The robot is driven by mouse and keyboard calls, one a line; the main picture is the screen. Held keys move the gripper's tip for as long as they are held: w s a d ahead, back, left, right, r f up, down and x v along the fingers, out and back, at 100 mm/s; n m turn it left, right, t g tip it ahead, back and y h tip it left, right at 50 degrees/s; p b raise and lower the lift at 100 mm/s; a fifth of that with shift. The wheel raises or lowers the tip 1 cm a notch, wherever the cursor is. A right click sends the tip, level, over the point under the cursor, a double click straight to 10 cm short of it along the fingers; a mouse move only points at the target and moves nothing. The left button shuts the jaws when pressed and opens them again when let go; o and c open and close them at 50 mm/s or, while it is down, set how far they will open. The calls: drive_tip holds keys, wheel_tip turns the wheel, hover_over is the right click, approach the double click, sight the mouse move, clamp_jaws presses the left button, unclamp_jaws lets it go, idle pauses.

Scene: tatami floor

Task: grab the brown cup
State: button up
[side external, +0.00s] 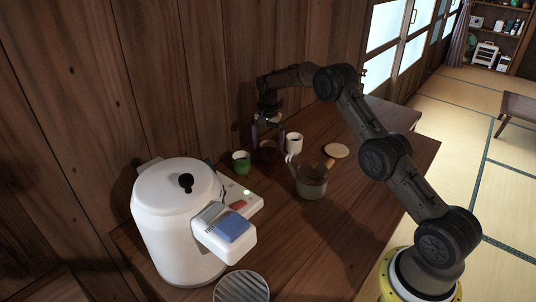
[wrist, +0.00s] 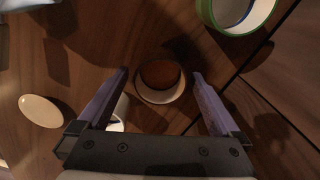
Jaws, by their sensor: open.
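The brown cup (wrist: 160,76) stands upright on the wooden table, its round mouth facing the wrist camera. In the side external view the cup (side external: 267,153) is small and dark beneath my gripper (side external: 268,137). My gripper (wrist: 159,73) is open, with one purple finger on each side of the cup in the wrist view. I see gaps between the fingers and the cup's rim. How far the fingertips are above or around the cup is hard to tell.
A green cup (side external: 241,162) and a white cup (side external: 294,143) stand close on either side. The wooden wall (side external: 215,80) rises close behind.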

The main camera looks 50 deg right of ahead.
drive_tip(key=shift+f, duration=0.45)
drive_tip(key=c, duration=1.4)
drive_tip(key=shift+c, duration=0.6)
drive_tip(key=shift+r, duration=0.25)
